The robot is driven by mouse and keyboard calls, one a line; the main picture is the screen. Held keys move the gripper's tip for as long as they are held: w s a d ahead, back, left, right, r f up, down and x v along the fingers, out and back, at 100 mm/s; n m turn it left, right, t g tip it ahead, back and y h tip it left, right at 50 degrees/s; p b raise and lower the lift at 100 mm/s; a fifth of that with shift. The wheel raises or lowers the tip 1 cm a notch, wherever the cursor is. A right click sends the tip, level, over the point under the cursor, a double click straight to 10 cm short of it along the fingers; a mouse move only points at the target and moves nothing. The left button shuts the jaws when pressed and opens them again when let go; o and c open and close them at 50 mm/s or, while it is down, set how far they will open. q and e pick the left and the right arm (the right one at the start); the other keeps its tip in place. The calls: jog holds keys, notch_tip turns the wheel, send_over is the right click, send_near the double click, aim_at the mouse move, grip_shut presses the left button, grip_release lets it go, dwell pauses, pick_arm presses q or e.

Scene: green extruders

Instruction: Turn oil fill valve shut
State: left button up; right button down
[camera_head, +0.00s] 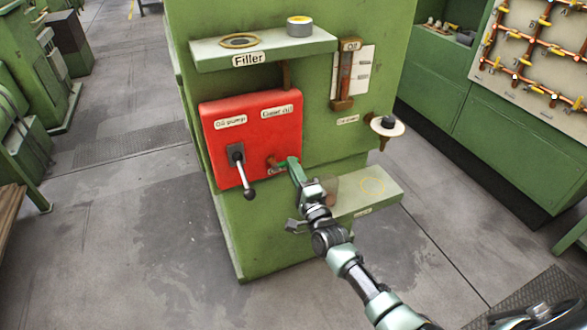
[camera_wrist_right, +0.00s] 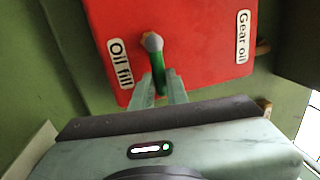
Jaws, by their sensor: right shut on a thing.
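The oil fill valve has a green handle (camera_wrist_right: 159,77) and a metal nut (camera_wrist_right: 151,41), beside the "Oil fill" label (camera_wrist_right: 120,64) in the right wrist view. It sits on the lower right of the red panel (camera_head: 222,162) in the head view. My right gripper (camera_wrist_right: 162,90) is shut on the green handle, one finger on each side. In the head view the right gripper (camera_head: 298,174) reaches the valve from the lower right and partly covers it and its label. My left gripper is not in view.
Above is the "Filler" shelf (camera_head: 262,48); a low green shelf (camera_head: 352,197) lies right of my gripper. A round disc with a black knob (camera_head: 388,124) sticks out further right. The floor at front left is clear.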

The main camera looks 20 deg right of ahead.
jog(key=shift+f, duration=0.2)
jog(key=c, duration=1.4)
grip_release()
jog(key=shift+r, duration=0.1)
jog(key=s, duration=0.2)
jog(key=s+f, duration=0.1)
jog(key=s, duration=0.4)
jog(key=shift+s+d+f, duration=0.1)
jog(key=shift+s+f, duration=0.15)
jog(key=shift+s, duration=0.15)
